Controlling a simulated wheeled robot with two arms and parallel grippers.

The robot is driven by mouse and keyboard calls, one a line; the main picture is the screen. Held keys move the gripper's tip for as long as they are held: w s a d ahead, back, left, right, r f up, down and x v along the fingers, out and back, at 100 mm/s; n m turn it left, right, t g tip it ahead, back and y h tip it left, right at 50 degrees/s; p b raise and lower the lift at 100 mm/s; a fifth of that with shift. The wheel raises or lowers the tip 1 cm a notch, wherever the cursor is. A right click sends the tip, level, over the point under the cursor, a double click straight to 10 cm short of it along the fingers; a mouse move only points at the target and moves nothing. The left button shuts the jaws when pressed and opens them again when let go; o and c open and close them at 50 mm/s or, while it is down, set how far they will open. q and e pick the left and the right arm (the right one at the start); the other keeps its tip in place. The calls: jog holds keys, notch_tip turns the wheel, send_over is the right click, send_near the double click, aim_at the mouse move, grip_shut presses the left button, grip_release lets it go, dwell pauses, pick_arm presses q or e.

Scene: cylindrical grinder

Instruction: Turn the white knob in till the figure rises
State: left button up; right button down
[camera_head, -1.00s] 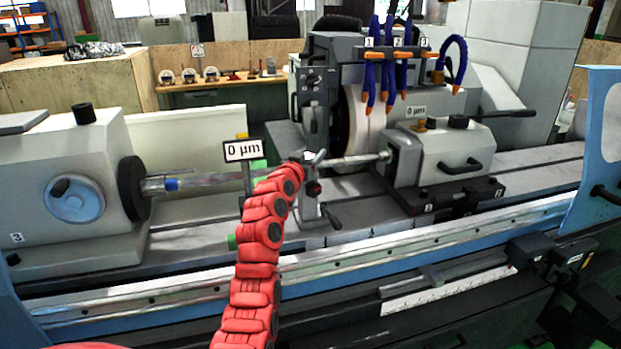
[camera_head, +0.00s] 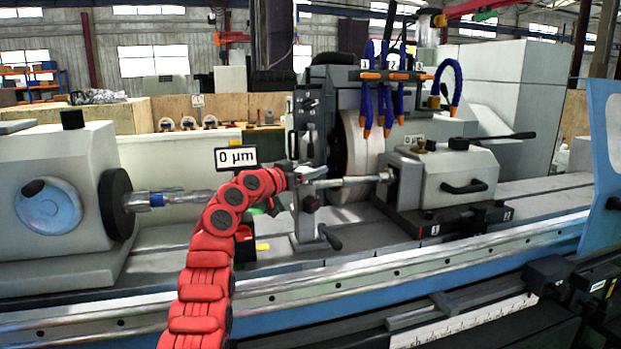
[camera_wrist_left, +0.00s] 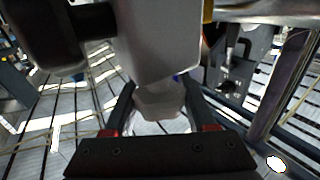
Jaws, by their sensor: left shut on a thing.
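My left gripper (camera_head: 291,178), at the end of the red-sleeved arm, is beside the steady rest (camera_head: 307,215) in the middle of the machine bed. In the left wrist view its two dark fingers (camera_wrist_left: 160,112) are shut on a pale faceted knob (camera_wrist_left: 160,100). A larger grey body stands just behind the knob. In the head view the arm hides the knob. My right gripper is not in view.
A metal shaft (camera_head: 345,182) runs between the left headstock (camera_head: 60,200) and the right-hand headstock (camera_head: 460,175). Blue coolant hoses (camera_head: 385,95) hang over the grinding wheel. A blue guard panel (camera_head: 603,150) stands at the right. The rail front (camera_head: 400,270) is clear.

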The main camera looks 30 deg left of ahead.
pick_arm(q)
jog(key=shift+h, duration=0.3)
grip_shut()
jog(key=o, duration=1.4)
grip_release()
jog(key=shift+c, duration=0.2)
jog(key=b+v, duration=0.1)
jog(key=v, duration=1.6)
jog(key=shift+s, duration=0.25)
jog(key=shift+r, duration=0.1)
